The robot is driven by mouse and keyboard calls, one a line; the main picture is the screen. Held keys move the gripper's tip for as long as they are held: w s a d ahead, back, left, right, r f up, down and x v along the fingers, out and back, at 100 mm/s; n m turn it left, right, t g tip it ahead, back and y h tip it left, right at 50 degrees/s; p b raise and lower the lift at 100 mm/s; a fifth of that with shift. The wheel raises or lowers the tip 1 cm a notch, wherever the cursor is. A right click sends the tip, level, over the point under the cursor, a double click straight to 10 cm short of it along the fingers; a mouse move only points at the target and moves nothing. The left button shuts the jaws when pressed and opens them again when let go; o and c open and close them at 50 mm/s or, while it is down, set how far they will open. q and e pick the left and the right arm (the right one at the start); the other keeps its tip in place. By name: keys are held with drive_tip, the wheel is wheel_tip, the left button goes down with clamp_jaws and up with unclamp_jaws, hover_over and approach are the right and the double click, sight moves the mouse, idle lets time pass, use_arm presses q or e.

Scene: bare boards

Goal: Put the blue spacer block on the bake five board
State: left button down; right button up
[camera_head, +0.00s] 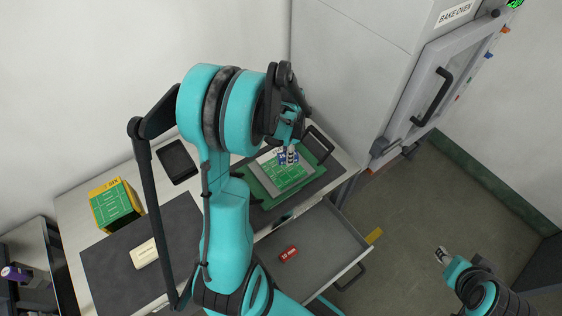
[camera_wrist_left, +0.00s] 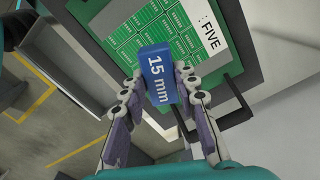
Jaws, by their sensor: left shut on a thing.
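The blue spacer block (camera_wrist_left: 157,74), marked "15 mm", is between the fingertips of my left gripper (camera_wrist_left: 158,88), which is shut on it. In the head view my left gripper (camera_head: 288,152) is over the far part of the green board (camera_head: 287,176), and the block is mostly hidden there. The bake five board (camera_wrist_left: 140,30) has a white label ending in "FIVE" and lies beyond the block in the wrist view. I cannot tell whether the block touches it. My right gripper (camera_head: 445,257) is at the lower right, clear of the bench; its opening is unclear.
An open drawer (camera_head: 325,238) holds a red block (camera_head: 289,254). A black tray (camera_head: 177,161), a yellow-green box (camera_head: 117,205) and a cream object (camera_head: 144,253) are on the bench. The oven cabinet (camera_head: 350,80) with its handled door (camera_head: 440,95) stands behind.

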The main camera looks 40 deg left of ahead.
sight(281, 167)
use_arm(q)
drive_tip(key=shift+s+a+f, duration=0.2)
drive_tip(key=shift+a+f, duration=0.2)
drive_tip(key=shift+a, duration=0.15)
drive_tip(key=shift+s+a+f, duration=0.15)
drive_tip(key=shift+a+f, duration=0.25)
drive_tip(key=shift+a, duration=0.15)
drive_tip(key=shift+f+b, duration=0.8)
drive_tip(key=shift+f, duration=1.15)
drive_tip(key=shift+f, duration=0.15)
drive_tip(key=c, duration=1.2)
unclamp_jaws()
drive_tip(key=shift+o, duration=0.2)
